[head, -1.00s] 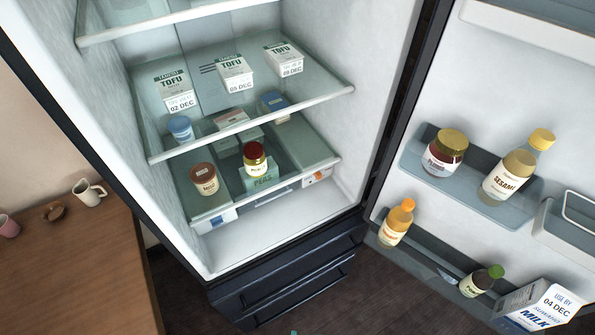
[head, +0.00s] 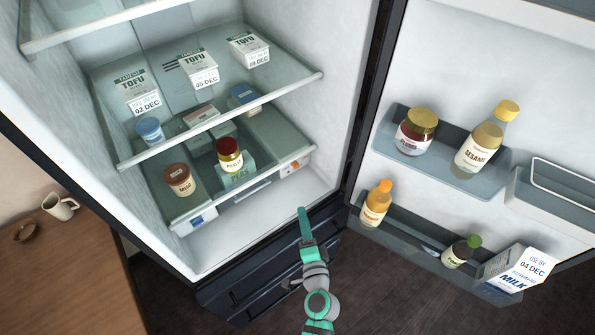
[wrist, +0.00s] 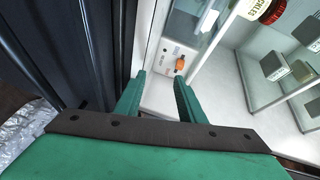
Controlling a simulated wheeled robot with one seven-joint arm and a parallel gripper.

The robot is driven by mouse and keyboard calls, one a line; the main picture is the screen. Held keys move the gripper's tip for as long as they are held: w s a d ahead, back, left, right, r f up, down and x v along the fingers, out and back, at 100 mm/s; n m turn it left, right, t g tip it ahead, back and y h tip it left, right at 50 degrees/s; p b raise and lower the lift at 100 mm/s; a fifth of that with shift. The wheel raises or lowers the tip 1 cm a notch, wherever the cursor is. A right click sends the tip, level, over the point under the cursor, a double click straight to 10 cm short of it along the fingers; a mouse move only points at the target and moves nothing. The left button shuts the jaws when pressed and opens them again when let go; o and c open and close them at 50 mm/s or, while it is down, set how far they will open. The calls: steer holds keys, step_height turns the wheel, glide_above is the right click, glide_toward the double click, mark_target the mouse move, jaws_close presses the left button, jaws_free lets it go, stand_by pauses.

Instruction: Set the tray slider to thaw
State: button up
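A pull-out tray (head: 250,190) sits under the lowest glass shelf of the open fridge. Its right front has a white panel with an orange slider (head: 293,168). The orange slider (wrist: 180,64) also shows in the wrist view, on a panel with small marks too tiny to read. A blue slider or label (head: 197,220) is at the tray's left front. My green gripper (head: 304,212) is below and in front of the orange slider, apart from it. In the wrist view my gripper (wrist: 158,92) has its two fingers apart with nothing between them, and the slider is beyond the fingertips.
A brown-lidded miso jar (head: 179,179), a red-lidded jar (head: 229,155) and a peas box (head: 237,174) are near the tray. The open door (head: 450,120) with bottles stands at right. Dark lower drawers (head: 270,270) are beneath. A wooden table (head: 60,270) is at left.

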steer(key=m+t+y, duration=0.1)
glide_toward(296, 167)
steer(key=x, duration=0.8)
steer(key=shift+w+f, duration=0.1)
steer(key=shift+w, duration=0.15)
steer(key=shift+c, duration=0.2)
steer(key=shift+y, duration=0.4)
jaws_close()
